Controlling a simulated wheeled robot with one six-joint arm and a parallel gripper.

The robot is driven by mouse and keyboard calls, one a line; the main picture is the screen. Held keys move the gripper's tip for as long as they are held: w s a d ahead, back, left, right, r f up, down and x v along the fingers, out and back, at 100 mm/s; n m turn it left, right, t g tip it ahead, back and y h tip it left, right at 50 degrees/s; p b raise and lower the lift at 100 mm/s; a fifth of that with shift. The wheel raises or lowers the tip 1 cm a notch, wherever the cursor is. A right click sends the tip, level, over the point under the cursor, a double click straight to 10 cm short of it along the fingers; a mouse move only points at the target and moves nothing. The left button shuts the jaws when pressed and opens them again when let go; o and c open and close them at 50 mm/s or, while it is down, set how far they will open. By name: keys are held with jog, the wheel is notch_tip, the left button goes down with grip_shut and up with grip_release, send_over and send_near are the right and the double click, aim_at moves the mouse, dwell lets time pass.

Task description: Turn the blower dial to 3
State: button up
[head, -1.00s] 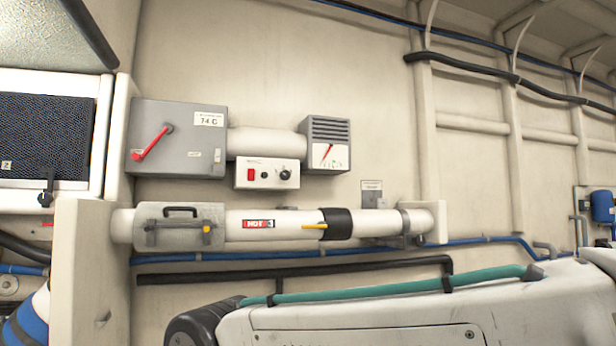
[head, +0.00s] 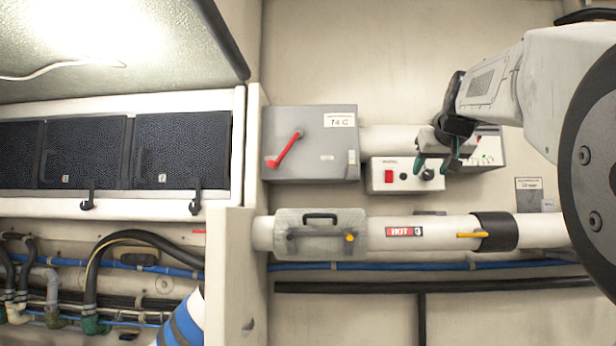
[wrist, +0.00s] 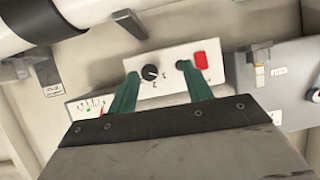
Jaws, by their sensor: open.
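The blower dial (head: 428,174) is a small black knob on the right part of a white control panel (head: 377,187). In the wrist view, the dial (wrist: 150,72) has a white pointer mark and tiny figures beside it, too small to read surely. My gripper (head: 437,165) is open, with green fingers, in front of the panel's right end. In the wrist view, my gripper's fingertips (wrist: 158,70) lie to either side of the dial. I cannot tell whether they touch it or how far off the panel they are.
The panel also has a red switch (head: 389,177). A grey box (head: 330,165) with a red lever stands to its left. A white pipe marked HOT (head: 375,233), with a yellow lever, runs below. A gauge (wrist: 92,105) is beside the panel, partly behind my gripper.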

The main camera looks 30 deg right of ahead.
aim_at(429, 174)
jog(key=shift+h, duration=0.4)
jog(key=w+d, duration=0.2)
jog(key=d, duration=0.1)
jog(key=w+d, duration=0.3)
jog(key=shift+w+d+f, duration=0.1)
jog(key=shift+w+f, duration=0.05)
jog(key=shift+w, duration=0.05)
jog(key=c, duration=1)
